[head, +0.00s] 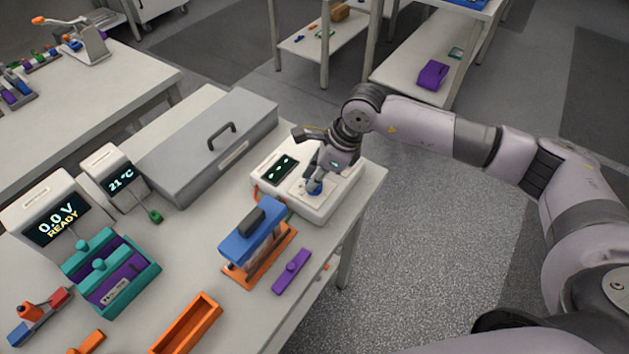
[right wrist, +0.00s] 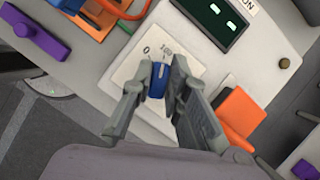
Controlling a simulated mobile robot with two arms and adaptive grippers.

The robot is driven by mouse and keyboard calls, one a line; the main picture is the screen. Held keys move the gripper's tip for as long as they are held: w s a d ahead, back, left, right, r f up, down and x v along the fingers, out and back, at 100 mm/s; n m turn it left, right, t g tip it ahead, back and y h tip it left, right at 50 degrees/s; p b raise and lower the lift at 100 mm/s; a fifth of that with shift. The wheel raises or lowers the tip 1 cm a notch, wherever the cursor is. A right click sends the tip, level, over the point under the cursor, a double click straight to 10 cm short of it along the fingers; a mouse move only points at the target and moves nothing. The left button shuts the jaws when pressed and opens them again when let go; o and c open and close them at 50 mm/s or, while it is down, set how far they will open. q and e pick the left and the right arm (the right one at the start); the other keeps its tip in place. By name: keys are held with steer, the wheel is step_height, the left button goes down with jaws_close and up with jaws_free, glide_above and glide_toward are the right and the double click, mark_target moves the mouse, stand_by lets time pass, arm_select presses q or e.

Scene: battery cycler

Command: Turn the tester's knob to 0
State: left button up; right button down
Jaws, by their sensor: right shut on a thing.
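The tester (head: 340,205) is a white box with a dark display (head: 279,170), on the right end of the table. Its blue knob (right wrist: 158,80) sits on a white dial plate (right wrist: 130,72) marked with a 0 and another mark. My right gripper (head: 316,186) is over the tester; in the right wrist view its fingers (right wrist: 157,88) are shut on the knob, one on each side. My left gripper is not in view.
A blue and orange device (head: 252,232) and a purple piece (head: 291,271) stand in front of the tester. A grey lidded case (head: 190,165) lies to its left. Farther left is a display reading 0.0 V READY (head: 56,222). The floor right of the table is clear.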

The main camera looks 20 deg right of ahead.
steer(key=n+g+b, duration=0.1)
steer(key=n+b, duration=0.1)
steer(key=b, duration=0.1)
steer(key=n+b, duration=0.2)
steer(key=b, duration=0.1)
steer(key=shift+f+n+g+b, duration=0.3)
steer(key=shift+f+g+b, duration=0.05)
steer(key=shift+f+g, duration=0.05)
steer(key=shift+s+r+n+g+b, duration=0.2)
steer(key=shift+n+g+b, duration=0.3)
steer(key=shift+n+b, duration=0.65)
steer(key=c, duration=1.7)
jaws_free()
steer(key=shift+o, duration=0.7)
steer(key=shift+w+a, duration=0.1)
steer(key=shift+w, duration=0.1)
steer(key=shift+r, duration=0.1)
